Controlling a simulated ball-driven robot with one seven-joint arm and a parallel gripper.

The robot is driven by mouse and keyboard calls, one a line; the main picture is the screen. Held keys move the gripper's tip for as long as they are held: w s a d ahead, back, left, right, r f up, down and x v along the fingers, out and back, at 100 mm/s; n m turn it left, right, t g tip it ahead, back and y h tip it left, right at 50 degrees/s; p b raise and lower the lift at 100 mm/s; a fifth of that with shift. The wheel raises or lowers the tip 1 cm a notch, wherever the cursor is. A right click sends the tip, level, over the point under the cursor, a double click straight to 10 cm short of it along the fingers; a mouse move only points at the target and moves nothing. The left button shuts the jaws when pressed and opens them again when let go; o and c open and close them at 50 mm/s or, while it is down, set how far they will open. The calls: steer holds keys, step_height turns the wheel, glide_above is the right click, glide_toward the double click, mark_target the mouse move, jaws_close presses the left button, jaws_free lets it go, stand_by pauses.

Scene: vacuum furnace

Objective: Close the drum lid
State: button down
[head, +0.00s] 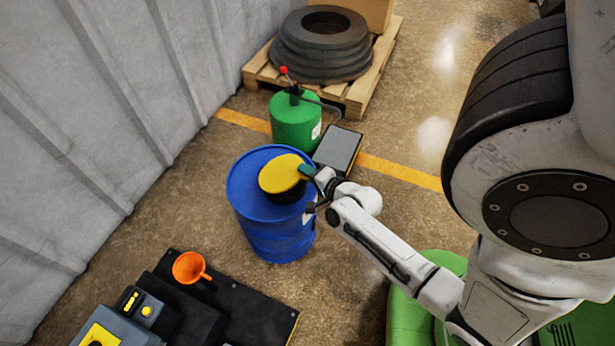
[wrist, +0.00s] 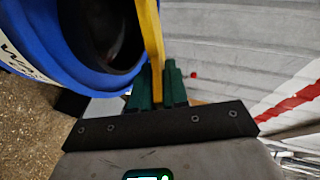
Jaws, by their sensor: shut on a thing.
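A blue drum (head: 270,235) stands upright on the floor, and its side and rim also show in the wrist view (wrist: 32,42). The yellow lid (head: 283,173) is over the dark round opening in the drum's top, tilted, with dark space showing beneath it. In the wrist view the lid (wrist: 150,35) is seen edge-on beside the opening (wrist: 105,35). My gripper (head: 306,172) is at the lid's right edge. In the wrist view its green fingers (wrist: 157,88) are shut on the lid's edge.
A green canister (head: 295,122) with a red-tipped lever and a flat grey-topped box (head: 338,148) stand behind the drum. Tires (head: 320,45) lie on a pallet (head: 360,95) farther back. An orange funnel (head: 188,267) rests on a black platform (head: 255,320) in front. A ribbed wall (head: 90,110) runs along the left.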

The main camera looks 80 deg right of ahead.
steer(key=f+b, duration=0.1)
steer(key=b, duration=0.1)
steer(key=f+t+b, duration=0.1)
steer(key=f+b, duration=0.1)
steer(key=b, duration=0.1)
steer(key=shift+s+a+f+t+h+b, duration=0.1)
steer(key=shift+s+t+h+b, duration=0.2)
steer(key=shift+s+b, duration=0.05)
steer(key=f+b, duration=0.1)
steer(key=b, duration=0.2)
steer(key=shift+s+m+t, duration=0.1)
steer(key=shift+m+t, duration=0.2)
steer(key=shift+m, duration=0.1)
steer(key=shift+h+b, duration=0.3)
steer(key=shift+b, duration=0.25)
steer(key=c, duration=1.3)
jaws_free()
steer(key=shift+c, duration=0.2)
steer(key=shift+o, duration=0.6)
steer(key=shift+s, duration=0.1)
